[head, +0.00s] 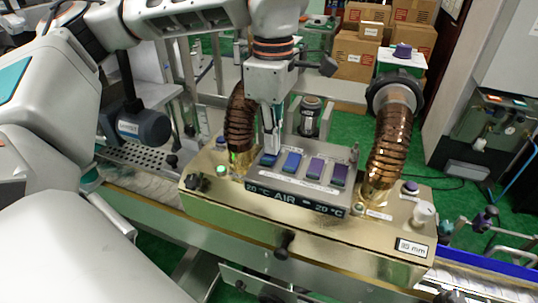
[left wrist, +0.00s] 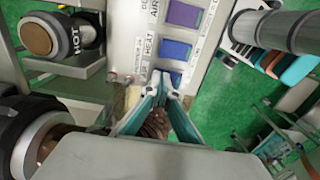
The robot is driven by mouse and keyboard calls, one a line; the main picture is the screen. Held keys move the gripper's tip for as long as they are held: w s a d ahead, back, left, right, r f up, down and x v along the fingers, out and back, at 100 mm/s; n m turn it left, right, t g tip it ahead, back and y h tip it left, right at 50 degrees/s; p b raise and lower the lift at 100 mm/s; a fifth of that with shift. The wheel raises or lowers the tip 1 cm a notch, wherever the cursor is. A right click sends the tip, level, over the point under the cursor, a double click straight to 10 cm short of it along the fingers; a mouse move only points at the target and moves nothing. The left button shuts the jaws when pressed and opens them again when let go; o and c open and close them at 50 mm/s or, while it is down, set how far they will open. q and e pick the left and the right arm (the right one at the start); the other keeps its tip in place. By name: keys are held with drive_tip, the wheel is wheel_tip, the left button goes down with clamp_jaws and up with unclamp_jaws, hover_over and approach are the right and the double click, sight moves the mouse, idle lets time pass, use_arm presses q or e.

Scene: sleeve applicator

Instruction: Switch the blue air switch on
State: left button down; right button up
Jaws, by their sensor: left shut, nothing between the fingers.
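A row of rocker switches runs across the control panel (head: 300,187), which is marked AIR on its front. The leftmost blue switch (head: 267,159) is partly behind my left gripper (head: 271,150); it also shows in the left wrist view (left wrist: 174,76), its label hidden. A second blue switch (head: 291,162) lies to its right, beside a HEAT label in the left wrist view. My left gripper is shut and empty, pointing down with its fingertips at the leftmost switch. I cannot tell whether they touch it. My right gripper is not in view.
Copper-coloured ribbed hoses (head: 389,145) rise on both sides of the panel. A green-lit button (head: 221,170) sits at the left of the brass housing (head: 340,232). Cardboard boxes stand behind.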

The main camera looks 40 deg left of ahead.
use_arm(q)
drive_tip(key=shift+r, duration=0.1)
wheel_tip(320, 180, up, 2)
drive_tip(key=shift+r+p, duration=0.15)
drive_tip(key=shift+p, duration=1.05)
drive_tip(key=shift+r, duration=2.25)
